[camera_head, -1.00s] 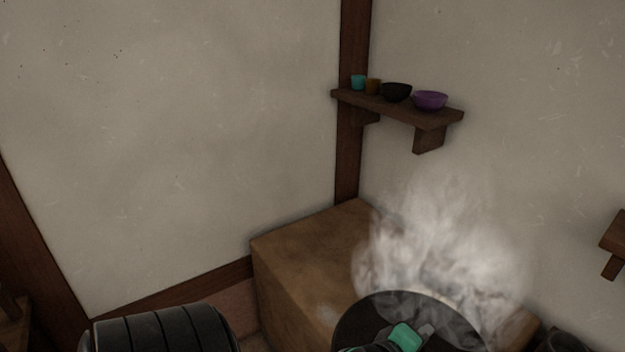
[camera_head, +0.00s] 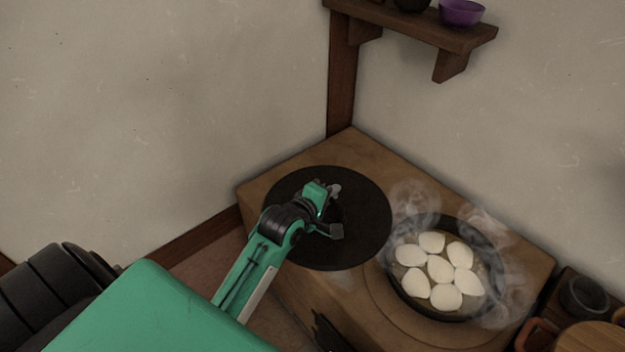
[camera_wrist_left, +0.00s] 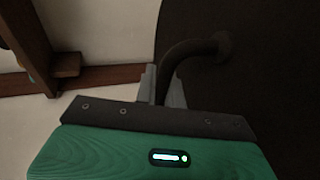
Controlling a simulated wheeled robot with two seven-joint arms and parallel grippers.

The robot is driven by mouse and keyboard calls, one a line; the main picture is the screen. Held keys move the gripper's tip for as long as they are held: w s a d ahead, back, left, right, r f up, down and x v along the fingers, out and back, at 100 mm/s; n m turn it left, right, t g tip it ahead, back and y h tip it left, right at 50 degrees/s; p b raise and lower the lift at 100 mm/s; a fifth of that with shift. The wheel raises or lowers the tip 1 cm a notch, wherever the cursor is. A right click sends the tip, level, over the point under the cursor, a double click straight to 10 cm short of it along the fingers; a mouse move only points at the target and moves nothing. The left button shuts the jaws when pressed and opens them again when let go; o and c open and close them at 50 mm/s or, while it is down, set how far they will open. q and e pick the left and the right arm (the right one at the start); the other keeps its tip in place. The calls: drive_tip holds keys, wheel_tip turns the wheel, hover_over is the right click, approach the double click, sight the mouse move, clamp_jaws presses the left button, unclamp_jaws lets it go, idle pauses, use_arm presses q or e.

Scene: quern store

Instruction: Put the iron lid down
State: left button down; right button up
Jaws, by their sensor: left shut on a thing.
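The iron lid (camera_head: 365,222) is a dark round disc over the left part of the brown stove top, left of the pan. My left gripper (camera_head: 333,211) is shut on the lid's handle. In the left wrist view the curved dark handle (camera_wrist_left: 188,48) runs between the fingers (camera_wrist_left: 162,88) to the dark lid face (camera_wrist_left: 270,70). I cannot tell whether the lid touches the stove top (camera_head: 352,150) or hangs just above it. My right gripper is not in view.
An uncovered, steaming pan (camera_head: 398,290) with several white pieces stands right of the lid. A dark pot (camera_head: 584,296) and a round wooden board (camera_head: 592,336) are at the lower right. A wall shelf (camera_head: 420,28) with bowls hangs above. Walls close off the back.

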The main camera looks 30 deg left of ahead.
use_arm(q)
wheel_tip(320, 180, up, 3)
hover_over(321, 166)
drive_tip(key=s, duration=0.1)
drive_tip(key=shift+d+r+h, duration=0.1)
drive_tip(key=shift+d+h, duration=0.2)
drive_tip(key=shift+d, duration=0.1)
drive_tip(key=shift+w+a+r, duration=0.25)
drive_tip(key=shift+w+a, duration=0.15)
drive_tip(key=shift+w, duration=0.05)
drive_tip(key=shift+w+a, duration=0.1)
drive_tip(key=shift+w+f+b, duration=0.1)
drive_tip(key=shift+f+b, duration=1.15)
drive_tip(key=shift+f, duration=8.7)
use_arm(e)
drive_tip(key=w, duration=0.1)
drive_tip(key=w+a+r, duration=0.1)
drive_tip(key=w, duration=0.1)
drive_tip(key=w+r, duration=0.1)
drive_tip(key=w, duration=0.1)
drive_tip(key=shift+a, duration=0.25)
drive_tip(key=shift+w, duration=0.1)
